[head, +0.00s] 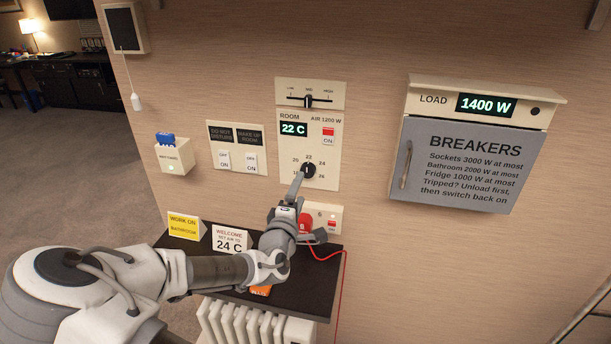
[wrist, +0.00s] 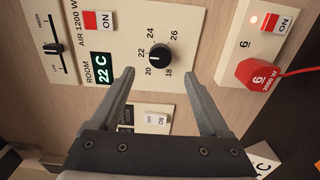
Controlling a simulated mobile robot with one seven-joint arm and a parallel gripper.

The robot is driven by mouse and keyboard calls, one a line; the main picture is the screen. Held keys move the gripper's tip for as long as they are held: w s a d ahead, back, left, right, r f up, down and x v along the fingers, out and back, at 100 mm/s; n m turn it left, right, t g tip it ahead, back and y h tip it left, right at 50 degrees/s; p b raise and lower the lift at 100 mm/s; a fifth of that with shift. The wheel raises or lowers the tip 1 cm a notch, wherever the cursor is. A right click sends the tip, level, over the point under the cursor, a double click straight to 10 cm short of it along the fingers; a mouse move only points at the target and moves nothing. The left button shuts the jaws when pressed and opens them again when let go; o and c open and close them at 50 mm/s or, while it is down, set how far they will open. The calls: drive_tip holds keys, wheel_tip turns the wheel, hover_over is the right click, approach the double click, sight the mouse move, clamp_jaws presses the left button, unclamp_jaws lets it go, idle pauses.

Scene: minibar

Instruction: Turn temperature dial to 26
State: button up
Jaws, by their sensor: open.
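The round black temperature dial (head: 308,170) sits on the pale ROOM panel (head: 327,134), and it is also clear in the wrist view (wrist: 159,54). Numbers from 18 to 26 ring it. The green display (head: 293,129) above it reads 22 C. In the head view my gripper (head: 296,186) is just at the dial's lower left. No finger clearly touches the dial.
A red plug (head: 305,222) with a red cord is below the panel. A dark shelf (head: 315,280) carries a yellow card (head: 186,226) and a white card (head: 229,240). A slider panel (head: 310,94) is above; two switches (head: 237,160) are left. A breaker box (head: 466,165) is right.

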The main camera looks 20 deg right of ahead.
sight(307, 173)
drive_tip(key=x, duration=0.7)
drive_tip(key=shift+w+d+p, duration=0.15)
drive_tip(key=shift+p, duration=0.15)
clamp_jaws()
